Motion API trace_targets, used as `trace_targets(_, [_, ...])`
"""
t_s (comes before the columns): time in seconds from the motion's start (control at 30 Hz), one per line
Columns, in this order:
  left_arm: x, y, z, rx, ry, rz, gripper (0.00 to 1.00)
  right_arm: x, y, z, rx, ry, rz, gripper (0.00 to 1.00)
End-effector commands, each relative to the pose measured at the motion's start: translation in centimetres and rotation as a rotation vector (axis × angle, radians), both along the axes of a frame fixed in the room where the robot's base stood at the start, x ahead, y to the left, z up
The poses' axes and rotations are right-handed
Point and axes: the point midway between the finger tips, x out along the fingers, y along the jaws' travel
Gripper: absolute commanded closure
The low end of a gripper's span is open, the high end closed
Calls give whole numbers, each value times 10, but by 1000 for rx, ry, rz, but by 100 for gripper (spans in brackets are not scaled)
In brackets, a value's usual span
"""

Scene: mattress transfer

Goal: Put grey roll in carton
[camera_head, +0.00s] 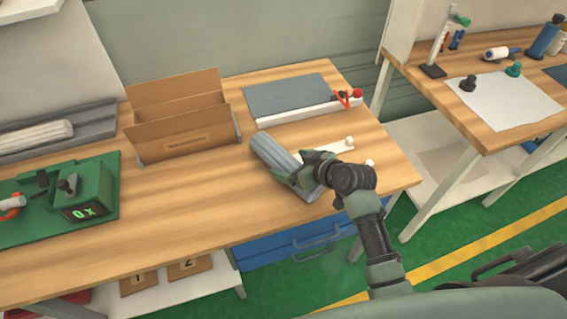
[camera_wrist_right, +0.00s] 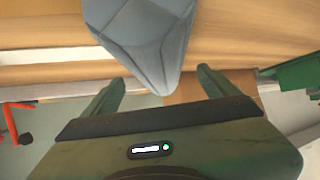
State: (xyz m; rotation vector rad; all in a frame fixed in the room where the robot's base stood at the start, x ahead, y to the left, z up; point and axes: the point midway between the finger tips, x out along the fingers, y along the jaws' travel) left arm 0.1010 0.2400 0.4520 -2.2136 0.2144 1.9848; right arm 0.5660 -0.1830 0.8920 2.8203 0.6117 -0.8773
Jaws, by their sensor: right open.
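The grey roll (camera_head: 268,150) lies on the wooden bench, with its near end partly hidden by my right gripper (camera_head: 303,167). The brown carton (camera_head: 182,140) stands open at the top, left of and behind the roll. In the right wrist view, the faceted end of the grey roll (camera_wrist_right: 145,35) shows ahead of my right gripper (camera_wrist_right: 160,76). The fingers are spread apart, and the roll's tip reaches into the space between them. I cannot tell whether a finger touches it. My left gripper is out of view.
A green device (camera_head: 95,190) with a display stands at the left. A grey board (camera_head: 288,96) with a white edge and a red-handled tool (camera_head: 347,97) lies behind the roll. White-tipped rods lie beside my gripper. The bench front between device and roll is clear.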

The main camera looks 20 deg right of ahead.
Motion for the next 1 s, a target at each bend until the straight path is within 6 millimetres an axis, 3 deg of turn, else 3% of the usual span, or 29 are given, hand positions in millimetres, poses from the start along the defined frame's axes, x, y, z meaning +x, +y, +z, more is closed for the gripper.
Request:
trace_targets(0.3, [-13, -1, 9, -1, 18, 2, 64, 30, 12, -21, 1, -1, -1, 11])
trace_targets(0.6, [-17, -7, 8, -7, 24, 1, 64, 32, 13, -24, -1, -1, 0, 14])
trace_targets(0.9, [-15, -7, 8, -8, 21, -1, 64, 32, 12, -22, -1, -4, -1, 97])
trace_targets(1.0, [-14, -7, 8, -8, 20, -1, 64, 32, 12, -22, -1, -4, -1, 100])
